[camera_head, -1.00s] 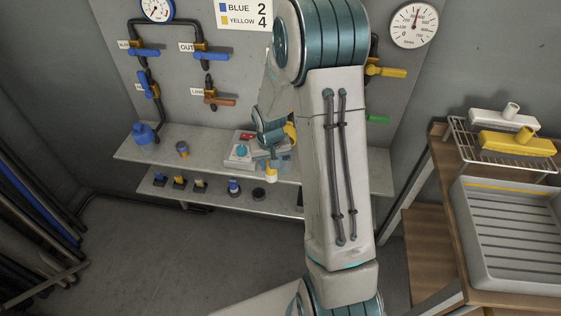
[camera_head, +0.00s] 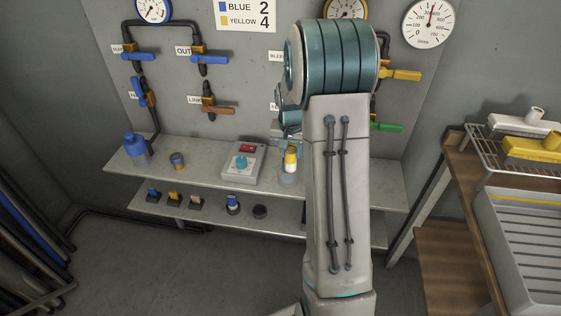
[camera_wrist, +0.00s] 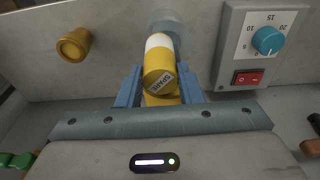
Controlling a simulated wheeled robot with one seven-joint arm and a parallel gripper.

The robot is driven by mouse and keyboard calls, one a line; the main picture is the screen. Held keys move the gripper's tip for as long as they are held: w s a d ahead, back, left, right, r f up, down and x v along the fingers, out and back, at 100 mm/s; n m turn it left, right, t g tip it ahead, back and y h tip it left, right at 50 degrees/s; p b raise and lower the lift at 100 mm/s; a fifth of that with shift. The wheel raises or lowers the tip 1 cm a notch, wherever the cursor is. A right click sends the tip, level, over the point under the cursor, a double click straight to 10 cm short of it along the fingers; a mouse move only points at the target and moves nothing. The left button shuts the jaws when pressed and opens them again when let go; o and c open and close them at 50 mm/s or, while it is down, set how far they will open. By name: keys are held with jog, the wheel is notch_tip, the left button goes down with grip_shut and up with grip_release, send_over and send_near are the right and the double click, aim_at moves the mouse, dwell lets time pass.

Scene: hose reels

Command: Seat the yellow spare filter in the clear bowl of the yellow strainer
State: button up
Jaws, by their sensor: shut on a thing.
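The yellow spare filter (camera_wrist: 160,72), with a white band and a lettered end, is between the blue fingers of my gripper (camera_wrist: 160,75) in the wrist view. My gripper is shut on it. The clear bowl (camera_wrist: 166,22) shows just beyond the filter's far end. In the head view the filter (camera_head: 290,163) appears at the mouth of the clear bowl (camera_head: 287,181) on the upper shelf. I cannot tell whether the filter is above the bowl or partly inside. A yellow round part (camera_wrist: 74,45) stands beside the bowl in the wrist view.
A control box (camera_head: 241,163) with a blue dial and red switch stands close to the bowl. Valve levers project from the panel behind. The lower shelf holds several small parts.

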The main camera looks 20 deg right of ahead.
aim_at(287, 160)
jog(key=shift+w+a+f, duration=0.3)
jog(key=shift+a+f, duration=0.1)
jog(key=shift+a, duration=0.05)
jog(key=shift+c, duration=0.5)
jog(key=shift+w+f, duration=0.15)
notch_tip(287, 160, down, 4)
jog(key=b, duration=0.2)
jog(key=shift+d+b, duration=0.1)
jog(key=shift+b, duration=0.3)
jog(key=shift+r, duration=0.2)
jog(key=o, duration=1.1)
